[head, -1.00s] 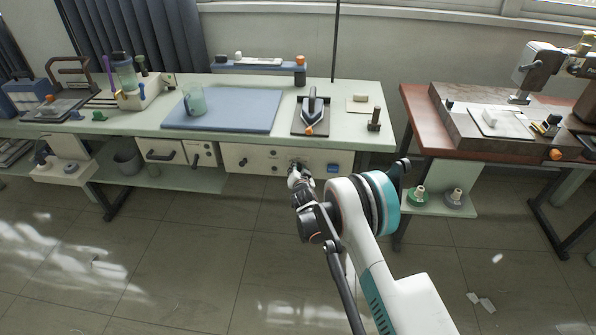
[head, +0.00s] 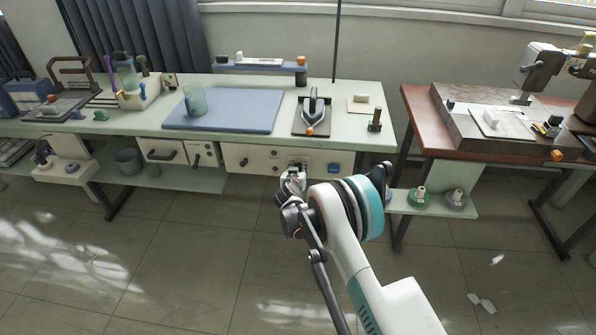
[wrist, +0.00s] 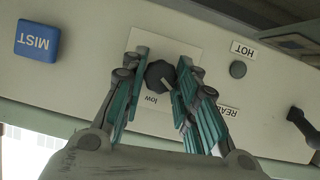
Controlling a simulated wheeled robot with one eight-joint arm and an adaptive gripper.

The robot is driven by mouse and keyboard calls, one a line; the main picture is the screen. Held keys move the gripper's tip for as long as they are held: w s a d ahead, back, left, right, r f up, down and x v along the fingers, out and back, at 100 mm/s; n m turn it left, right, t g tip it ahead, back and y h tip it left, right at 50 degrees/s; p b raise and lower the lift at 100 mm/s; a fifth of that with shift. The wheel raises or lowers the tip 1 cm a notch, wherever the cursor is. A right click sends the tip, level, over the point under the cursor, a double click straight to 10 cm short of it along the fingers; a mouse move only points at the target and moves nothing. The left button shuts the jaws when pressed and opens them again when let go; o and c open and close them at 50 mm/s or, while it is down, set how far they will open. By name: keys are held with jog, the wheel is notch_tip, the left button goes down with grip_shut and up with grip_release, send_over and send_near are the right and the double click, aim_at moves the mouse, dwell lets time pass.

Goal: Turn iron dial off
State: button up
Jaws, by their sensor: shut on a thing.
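The iron dial (wrist: 159,75) is a dark knob on a pale square plate, with a "low" label beside it, seen upside down in the wrist view. A pale mark shows on the knob near the right finger. My gripper (wrist: 162,62) has its teal fingers on both sides of the knob, closed on it. In the head view, my gripper (head: 293,171) is at the front panel of the green bench, and it hides the knob. The iron (head: 313,106) stands on a dark board on the bench top above.
A dark handle (wrist: 301,125) is farther along the panel. The floor (head: 190,260) in front of the bench is mostly clear.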

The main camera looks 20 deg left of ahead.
dwell(0.4)
jog(key=o, duration=1.1)
jog(key=shift+c, duration=0.2)
jog(key=shift+s, duration=0.1)
jog(key=v, duration=1.2)
